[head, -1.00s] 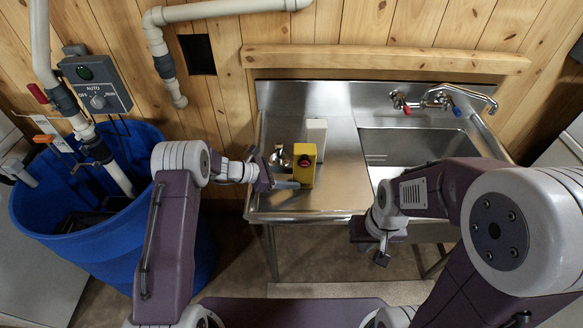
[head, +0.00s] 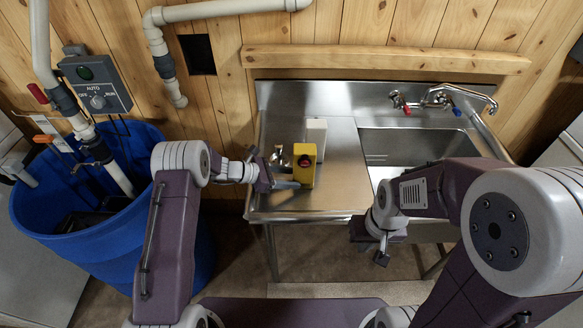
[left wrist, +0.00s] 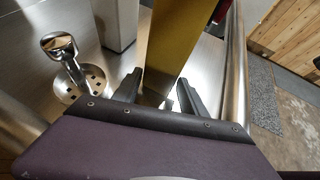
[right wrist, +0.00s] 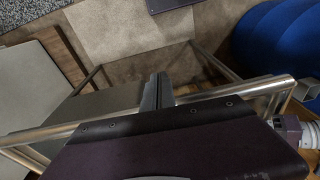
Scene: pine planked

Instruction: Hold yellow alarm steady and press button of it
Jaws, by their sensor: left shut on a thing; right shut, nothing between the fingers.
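The yellow alarm (head: 304,172) stands upright on the steel counter left of the sink basin, with a dark red round button (head: 305,161) on its face. My left gripper (head: 292,184) is at the alarm's lower left side and shut on it. In the left wrist view the alarm's yellow side (left wrist: 178,45) rises between the two fingers (left wrist: 160,95). My right gripper (head: 383,250) hangs in front of the counter's front edge, away from the alarm. It is shut and empty, its fingers together in the right wrist view (right wrist: 157,92).
A white block (head: 316,134) stands just behind the alarm, and a shiny metal fitting (head: 279,157) is left of it. The sink basin (head: 410,145) with a faucet (head: 440,97) is to the right. A blue barrel (head: 150,235) is at the left.

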